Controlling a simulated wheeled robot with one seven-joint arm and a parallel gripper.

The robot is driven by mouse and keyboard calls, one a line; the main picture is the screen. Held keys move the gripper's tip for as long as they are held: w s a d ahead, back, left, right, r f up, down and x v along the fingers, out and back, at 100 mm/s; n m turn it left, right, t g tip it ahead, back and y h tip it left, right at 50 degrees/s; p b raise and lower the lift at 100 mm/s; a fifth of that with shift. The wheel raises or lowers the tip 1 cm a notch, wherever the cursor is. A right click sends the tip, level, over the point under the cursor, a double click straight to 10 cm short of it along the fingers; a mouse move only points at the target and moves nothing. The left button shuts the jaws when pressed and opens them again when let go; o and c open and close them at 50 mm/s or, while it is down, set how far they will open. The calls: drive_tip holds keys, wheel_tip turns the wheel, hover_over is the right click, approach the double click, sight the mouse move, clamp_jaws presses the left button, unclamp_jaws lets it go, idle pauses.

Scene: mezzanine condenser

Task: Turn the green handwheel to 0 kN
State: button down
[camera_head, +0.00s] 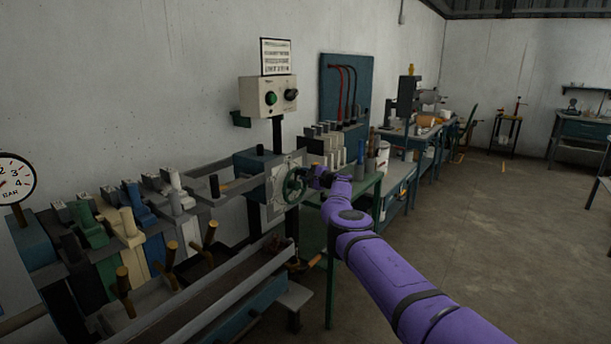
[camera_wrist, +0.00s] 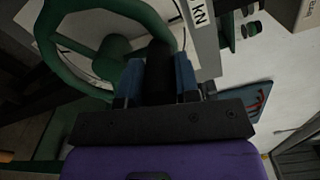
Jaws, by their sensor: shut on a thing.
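The green handwheel (camera_head: 292,188) is on the front of a blue-grey box with a pale face plate (camera_head: 276,185), in the middle of the head view. My gripper (camera_head: 312,178) reaches it from the right, at the right side of its rim. In the wrist view the wheel's thick rim (camera_wrist: 43,32) and its hub (camera_wrist: 112,58) fill the upper left. A white label (camera_wrist: 199,12) reading "kN" shows beside the wheel. The pointer and scale reading cannot be made out.
A control box (camera_head: 268,97) with a green button stands above the wheel. A row of coloured levers (camera_head: 130,227) and a pressure gauge (camera_head: 14,180) are at the left. A green-framed table (camera_head: 368,188) stands close to the right. The floor (camera_head: 500,230) at the right is clear.

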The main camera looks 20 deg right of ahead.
drive_tip(key=shift+f, duration=0.2)
drive_tip(key=c, duration=0.8)
unclamp_jaws()
drive_tip(key=shift+r, duration=0.1)
drive_tip(key=shift+c, duration=0.2)
drive_tip(key=shift+s+d, duration=0.1)
drive_tip(key=shift+s, duration=0.05)
drive_tip(key=v, duration=1)
drive_tip(key=shift+s+d, duration=0.2)
drive_tip(key=shift+s, duration=0.05)
